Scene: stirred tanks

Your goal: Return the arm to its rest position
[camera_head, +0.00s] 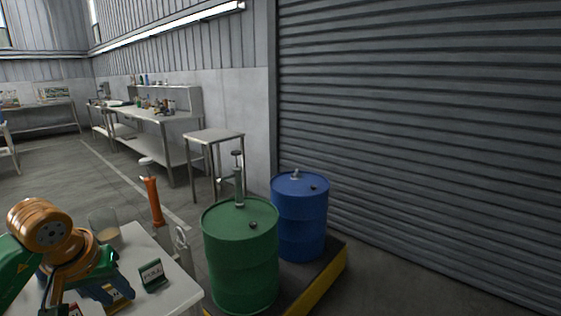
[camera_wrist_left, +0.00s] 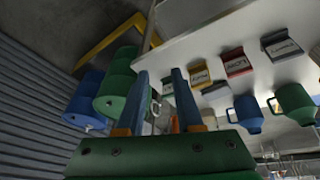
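My left arm comes in from the left in the head view, bent over the white table (camera_head: 177,292). Its gripper (camera_head: 112,292) has blue fingers and hangs low over the table, near a small green label stand (camera_head: 153,275). In the left wrist view the two blue fingers (camera_wrist_left: 161,72) stand apart with nothing held between them. My right gripper is in neither view.
An orange-handled tool (camera_head: 153,200) rises at the table's far edge. A green drum (camera_head: 240,255) and a blue drum (camera_head: 300,215) stand right. The wrist view shows a blue jug (camera_wrist_left: 247,113) and a green jug (camera_wrist_left: 295,103).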

